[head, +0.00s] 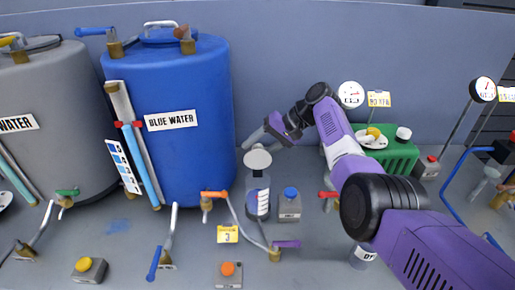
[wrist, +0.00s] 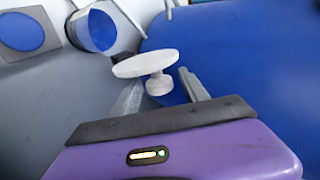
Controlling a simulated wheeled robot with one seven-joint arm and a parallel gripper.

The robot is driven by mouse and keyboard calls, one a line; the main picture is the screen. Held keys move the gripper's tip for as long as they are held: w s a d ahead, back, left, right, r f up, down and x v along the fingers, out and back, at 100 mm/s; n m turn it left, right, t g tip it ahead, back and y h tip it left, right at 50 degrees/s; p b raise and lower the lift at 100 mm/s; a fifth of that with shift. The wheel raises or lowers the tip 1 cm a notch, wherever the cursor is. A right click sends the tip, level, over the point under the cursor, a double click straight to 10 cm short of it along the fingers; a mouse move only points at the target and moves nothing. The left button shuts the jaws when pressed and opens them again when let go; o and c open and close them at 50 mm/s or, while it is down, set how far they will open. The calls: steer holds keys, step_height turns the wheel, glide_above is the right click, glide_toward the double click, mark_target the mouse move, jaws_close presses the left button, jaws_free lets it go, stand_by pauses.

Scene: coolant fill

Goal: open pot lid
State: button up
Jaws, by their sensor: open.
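The knob appears between the two open fingers, with no clear contact. In the head view my gripper (head: 262,138) reaches down from the right, just above the lid.
A large blue tank (head: 185,170) labelled BLUE WATER stands close to the left. A grey box with a blue button (head: 289,204) stands right of the pot. An orange-handled valve (head: 213,196) and pipes are in front. A green crate (head: 395,158) is at right.

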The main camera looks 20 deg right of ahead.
steer(key=v, duration=0.7)
steer(key=shift+s+d+r+b, duration=0.15)
steer(key=shift+d+r+b, duration=0.1)
steer(key=shift+b, duration=0.2)
steer(key=shift+r, duration=0.1)
